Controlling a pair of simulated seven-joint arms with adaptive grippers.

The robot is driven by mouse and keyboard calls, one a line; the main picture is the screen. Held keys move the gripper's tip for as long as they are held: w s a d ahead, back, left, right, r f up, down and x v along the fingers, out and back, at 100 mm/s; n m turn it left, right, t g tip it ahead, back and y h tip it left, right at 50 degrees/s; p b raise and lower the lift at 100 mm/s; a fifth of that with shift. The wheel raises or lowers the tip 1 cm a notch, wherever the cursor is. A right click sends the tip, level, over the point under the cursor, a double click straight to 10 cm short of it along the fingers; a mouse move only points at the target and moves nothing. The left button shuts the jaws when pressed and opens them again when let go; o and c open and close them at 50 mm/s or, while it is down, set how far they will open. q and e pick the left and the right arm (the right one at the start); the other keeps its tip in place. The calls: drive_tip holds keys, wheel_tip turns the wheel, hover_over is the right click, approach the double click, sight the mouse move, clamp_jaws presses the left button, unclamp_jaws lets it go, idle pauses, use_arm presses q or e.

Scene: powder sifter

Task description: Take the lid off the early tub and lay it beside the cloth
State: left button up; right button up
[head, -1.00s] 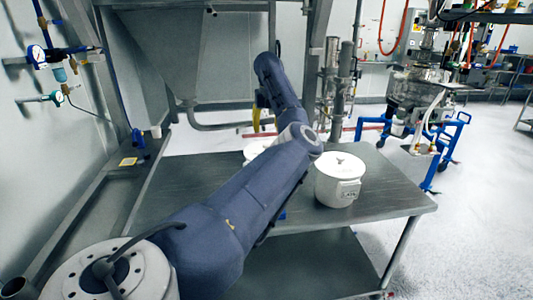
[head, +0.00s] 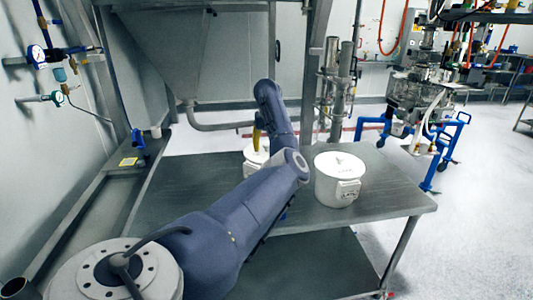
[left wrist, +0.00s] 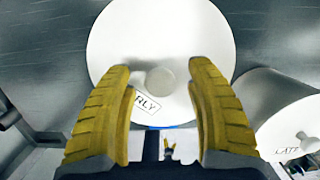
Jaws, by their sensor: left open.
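The early tub (head: 250,161) is white, stands on the steel table and is partly hidden by my left arm in the head view. In the left wrist view its round white lid (left wrist: 160,30) is on, with a central knob (left wrist: 160,80) and a label ending in "RLY". My left gripper (left wrist: 160,72) is open, its yellow fingers on either side of the knob with gaps. I cannot tell the height between them. It also shows in the head view (head: 257,138). A blue sliver (head: 283,214) behind my arm may be the cloth. A tiny yellow-tipped shape (left wrist: 168,151) may be my right gripper.
A second white lidded tub (head: 338,184), marked LATE in the left wrist view (left wrist: 285,108), stands close to the right of the early tub. The steel table (head: 395,195) is bare at its right end. Steel posts and pipes stand behind it.

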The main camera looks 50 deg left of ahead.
use_arm(q)
drive_tip(key=shift+f, duration=0.1)
clamp_jaws()
idle(0.4)
